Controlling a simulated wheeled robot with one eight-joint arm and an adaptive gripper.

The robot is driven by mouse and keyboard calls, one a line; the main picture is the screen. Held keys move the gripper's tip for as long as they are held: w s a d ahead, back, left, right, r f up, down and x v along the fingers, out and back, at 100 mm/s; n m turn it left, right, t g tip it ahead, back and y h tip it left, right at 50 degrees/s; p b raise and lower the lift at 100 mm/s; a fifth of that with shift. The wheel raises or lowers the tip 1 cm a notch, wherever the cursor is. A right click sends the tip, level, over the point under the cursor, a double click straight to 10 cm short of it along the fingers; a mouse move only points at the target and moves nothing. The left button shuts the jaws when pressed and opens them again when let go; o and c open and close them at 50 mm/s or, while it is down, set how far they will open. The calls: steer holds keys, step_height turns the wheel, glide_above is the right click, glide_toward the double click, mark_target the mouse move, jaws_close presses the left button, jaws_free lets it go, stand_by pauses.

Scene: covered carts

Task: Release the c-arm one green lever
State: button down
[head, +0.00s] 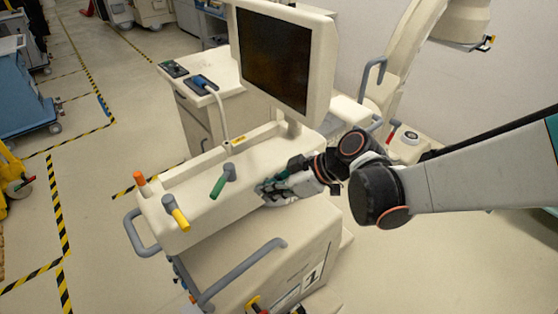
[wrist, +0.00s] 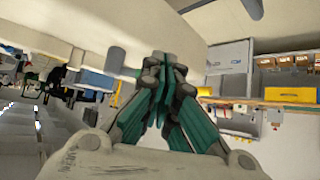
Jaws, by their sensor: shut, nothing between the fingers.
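The green lever (head: 218,187) sticks out from a grey pivot (head: 230,173) on the top of the cream C-arm cart (head: 160,215), between the yellow lever and the monitor post. It points toward the lower left in the head view. My gripper (head: 262,190) is to the right of the green lever, close to the cart top, with a small gap between them. Its fingers are shut and empty. In the wrist view the closed fingertips (wrist: 163,68) meet in front of the cart's pale surface. I cannot surely make out the green lever there.
An orange-tipped lever (head: 139,180) and a yellow lever (head: 177,214) stand at the cart's left end. A monitor (head: 274,58) rises behind. Grey handles (head: 240,272) line the cart's near side. A red lever (head: 393,132) shows behind my arm. Open floor lies left.

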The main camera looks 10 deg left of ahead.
mark_target(223, 184)
steer(key=w+a+f+b, duration=0.1)
steer(key=a+f, duration=0.2)
steer(key=a, duration=0.5)
steer(key=shift+a+f, duration=0.25)
steer(key=shift+a, duration=0.15)
steer(key=shift+b, duration=0.3)
steer(key=shift+a+r, duration=0.15)
steer(key=shift+a, duration=0.6)
steer(key=shift+s, duration=0.1)
